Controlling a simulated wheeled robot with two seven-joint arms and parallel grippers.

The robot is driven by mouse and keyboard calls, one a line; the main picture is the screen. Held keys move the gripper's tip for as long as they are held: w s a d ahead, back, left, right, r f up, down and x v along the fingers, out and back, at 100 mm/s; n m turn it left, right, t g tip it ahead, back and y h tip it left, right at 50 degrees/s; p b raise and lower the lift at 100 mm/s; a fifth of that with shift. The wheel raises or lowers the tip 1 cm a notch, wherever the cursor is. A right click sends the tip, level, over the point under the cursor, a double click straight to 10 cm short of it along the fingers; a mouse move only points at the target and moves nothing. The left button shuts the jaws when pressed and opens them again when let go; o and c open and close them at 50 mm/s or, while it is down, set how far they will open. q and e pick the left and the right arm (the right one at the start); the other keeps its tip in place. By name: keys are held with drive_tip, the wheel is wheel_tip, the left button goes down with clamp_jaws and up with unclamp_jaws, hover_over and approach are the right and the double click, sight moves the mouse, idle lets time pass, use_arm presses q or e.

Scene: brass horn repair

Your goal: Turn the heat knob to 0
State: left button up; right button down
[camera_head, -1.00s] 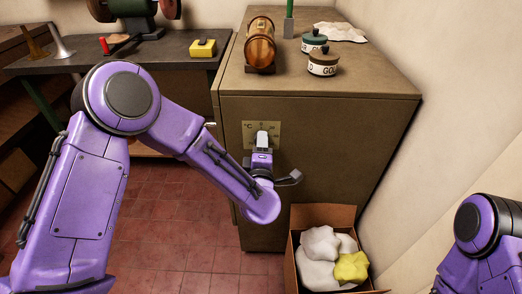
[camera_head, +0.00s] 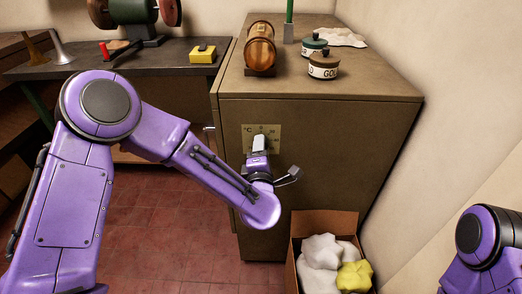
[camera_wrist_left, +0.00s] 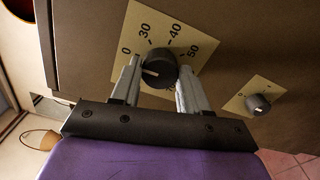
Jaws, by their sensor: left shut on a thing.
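The heat knob (camera_wrist_left: 160,70) is a dark round knob on a cream dial plate (camera_wrist_left: 168,28) marked 0, 30, 40 and 50 in the left wrist view. Its pale pointer line lies toward the picture's left, on the side of the 0; the exact reading is hard to tell. My left gripper (camera_wrist_left: 160,82) is shut on the knob, one finger on each side. In the head view, my left gripper (camera_head: 259,142) covers the knob and part of the dial plate (camera_head: 247,136) on the brown cabinet's front. My right gripper is out of view.
A second small knob (camera_wrist_left: 258,104) sits on its own plate beside the dial. The brown cabinet (camera_head: 330,150) carries a copper cylinder (camera_head: 260,48) and two lidded pots (camera_head: 323,66). A cardboard box (camera_head: 325,222) of cloths stands on the floor by the cabinet.

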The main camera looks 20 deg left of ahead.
use_arm(q)
drive_tip(key=o, duration=1)
drive_tip(key=shift+o, duration=0.2)
drive_tip(key=shift+s+d, duration=0.1)
drive_tip(key=shift+s, duration=0.05)
drive_tip(key=b+v, duration=0.1)
drive_tip(key=v, duration=0.9)
drive_tip(key=shift+b, duration=0.3)
drive_tip(key=shift+s, duration=0.15)
